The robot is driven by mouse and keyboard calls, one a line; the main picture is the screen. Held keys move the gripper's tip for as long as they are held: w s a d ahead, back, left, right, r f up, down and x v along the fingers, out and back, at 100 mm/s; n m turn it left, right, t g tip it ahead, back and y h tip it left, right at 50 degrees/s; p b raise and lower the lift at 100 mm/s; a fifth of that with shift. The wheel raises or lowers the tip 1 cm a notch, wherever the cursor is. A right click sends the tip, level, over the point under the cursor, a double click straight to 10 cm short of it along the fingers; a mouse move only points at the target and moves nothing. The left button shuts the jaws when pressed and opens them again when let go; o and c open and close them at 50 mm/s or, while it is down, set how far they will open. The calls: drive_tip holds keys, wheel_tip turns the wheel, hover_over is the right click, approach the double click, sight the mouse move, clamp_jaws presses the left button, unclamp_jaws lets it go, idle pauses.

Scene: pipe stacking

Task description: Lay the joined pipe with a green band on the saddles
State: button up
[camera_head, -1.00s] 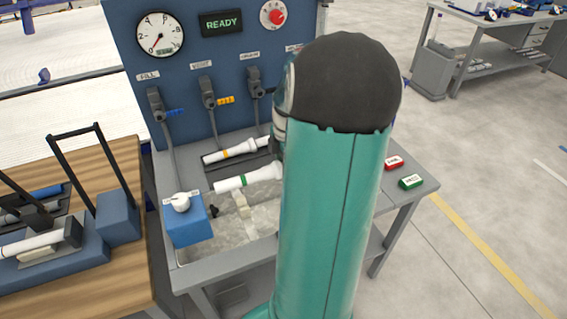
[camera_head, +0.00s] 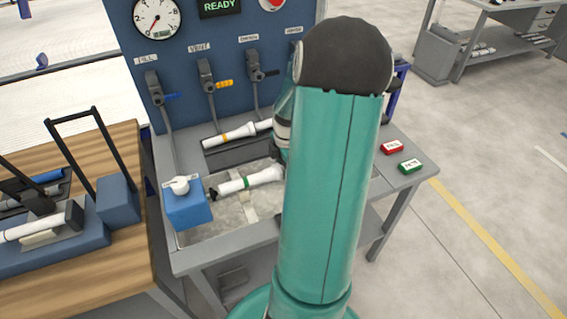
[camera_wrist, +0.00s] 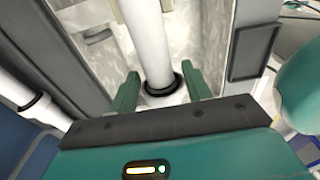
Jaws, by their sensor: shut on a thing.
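The white joined pipe with a green band (camera_head: 232,186) lies lengthwise low over the grey test basin in the head view, its left end beside the black fitting (camera_head: 213,194) on the blue block. In the wrist view the white pipe (camera_wrist: 148,35) runs away from between the green fingers of my gripper (camera_wrist: 162,78), which is shut on it near a dark ring. My arm hides the gripper in the head view. A pale cross strip (camera_head: 250,210), perhaps a saddle, shows below the pipe. Whether the pipe touches any saddle cannot be told.
A white pipe with an orange band (camera_head: 228,136) lies in a dark rack behind. A blue block with a white knob (camera_head: 184,208) stands left of the basin. Red (camera_head: 392,147) and green (camera_head: 411,166) buttons sit at right. A wooden table (camera_head: 110,270) adjoins at left.

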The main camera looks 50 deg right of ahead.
drive_tip(key=shift+f, duration=0.2)
idle(0.6)
drive_tip(key=o, duration=1.1)
drive_tip(key=r, duration=1.3)
drive_tip(key=shift+s+d+r, duration=0.2)
drive_tip(key=shift+d+r, duration=0.2)
